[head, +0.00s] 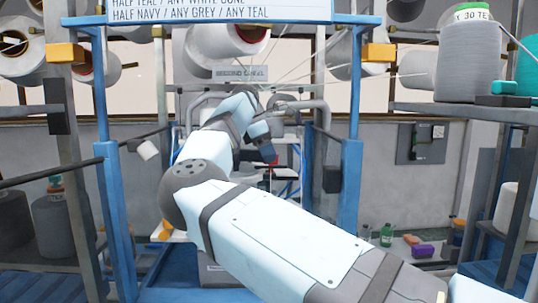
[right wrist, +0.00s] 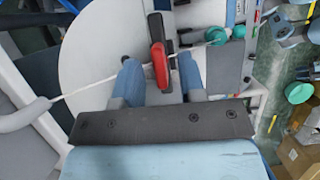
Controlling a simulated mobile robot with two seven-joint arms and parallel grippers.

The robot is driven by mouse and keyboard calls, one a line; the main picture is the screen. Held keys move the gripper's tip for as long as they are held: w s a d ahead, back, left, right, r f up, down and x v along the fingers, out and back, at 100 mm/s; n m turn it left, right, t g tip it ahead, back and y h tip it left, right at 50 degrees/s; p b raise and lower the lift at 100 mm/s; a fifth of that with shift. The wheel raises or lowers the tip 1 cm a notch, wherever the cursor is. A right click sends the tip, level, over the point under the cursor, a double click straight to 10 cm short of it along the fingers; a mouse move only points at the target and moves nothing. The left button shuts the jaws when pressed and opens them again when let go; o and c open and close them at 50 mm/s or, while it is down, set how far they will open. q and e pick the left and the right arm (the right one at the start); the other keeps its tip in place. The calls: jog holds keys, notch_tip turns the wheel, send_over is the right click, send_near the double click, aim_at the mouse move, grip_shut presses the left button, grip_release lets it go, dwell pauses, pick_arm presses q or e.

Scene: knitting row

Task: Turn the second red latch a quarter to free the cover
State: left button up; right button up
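In the right wrist view a red latch (right wrist: 158,64) on a dark mount shows between the two fingers of my right gripper (right wrist: 160,75). The fingers stand apart with a gap on each side of the latch, so the gripper is open around or just short of it; the depth is hard to tell. A large pale round panel (right wrist: 90,50), perhaps the cover, lies behind and to the left. In the head view my right gripper (head: 264,145) reaches into the machine at the centre, and the latch is small and mostly hidden there. My left gripper is not in view.
A pale thread runs across the right wrist view behind the fingers to a teal round part (right wrist: 217,36). Blue posts (head: 351,190) flank the work area. Yarn cones (head: 467,65) stand on racks at both sides. A green bottle (head: 386,235) stands low at the right.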

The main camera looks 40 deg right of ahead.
jog(key=shift+s+d+f, duration=0.1)
jog(key=shift+d+f, duration=0.05)
jog(key=shift+f, duration=0.1)
grip_shut()
